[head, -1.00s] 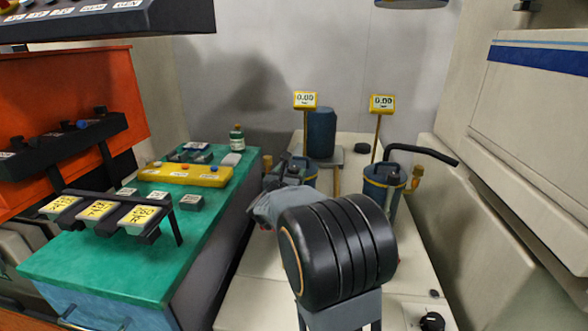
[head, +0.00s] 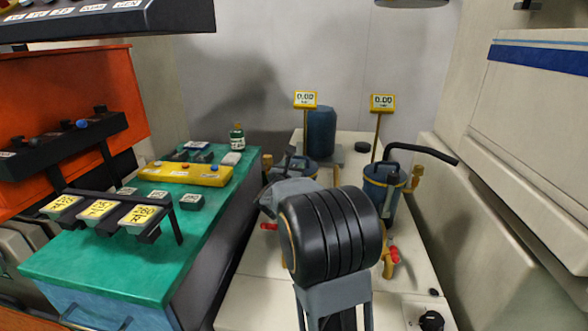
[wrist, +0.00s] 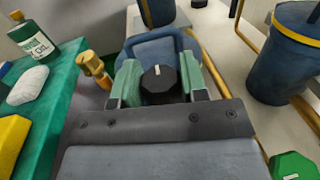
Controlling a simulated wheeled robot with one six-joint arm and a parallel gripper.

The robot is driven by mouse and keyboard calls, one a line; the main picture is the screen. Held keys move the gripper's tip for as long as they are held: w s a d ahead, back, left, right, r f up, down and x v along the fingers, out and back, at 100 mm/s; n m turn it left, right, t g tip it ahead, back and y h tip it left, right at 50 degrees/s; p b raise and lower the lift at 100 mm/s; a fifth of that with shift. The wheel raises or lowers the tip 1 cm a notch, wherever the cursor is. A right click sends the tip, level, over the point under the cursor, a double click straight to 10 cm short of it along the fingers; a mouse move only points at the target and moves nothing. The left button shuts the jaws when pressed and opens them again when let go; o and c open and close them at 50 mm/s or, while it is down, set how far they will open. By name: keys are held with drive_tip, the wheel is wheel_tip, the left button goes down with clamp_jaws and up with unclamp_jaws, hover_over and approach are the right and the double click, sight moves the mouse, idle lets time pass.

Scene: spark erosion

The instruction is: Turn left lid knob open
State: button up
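The left pot (head: 312,170), dark blue with a yellow rim, stands on the pale bench, mostly hidden behind my arm in the head view. In the wrist view its blue lid (wrist: 152,50) carries a black faceted knob (wrist: 160,86) with a white mark near the far edge of its top. My gripper (wrist: 160,82) has its two green fingers apart, one on each side of the knob. I cannot tell whether they touch it. In the head view my gripper's fingertips are hidden at the left pot.
A right pot (head: 380,190) with a black curved handle (head: 425,152) stands close by. Yellow displays (head: 305,99) rise on posts behind. A green-topped cabinet (head: 110,255) with a yellow box (head: 185,174) and bottle (head: 237,137) borders the left. A green knob (wrist: 292,166) shows at lower right.

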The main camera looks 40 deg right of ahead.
drive_tip(key=c, duration=0.4)
drive_tip(key=shift+f+b, duration=0.1)
drive_tip(key=shift+b, duration=0.3)
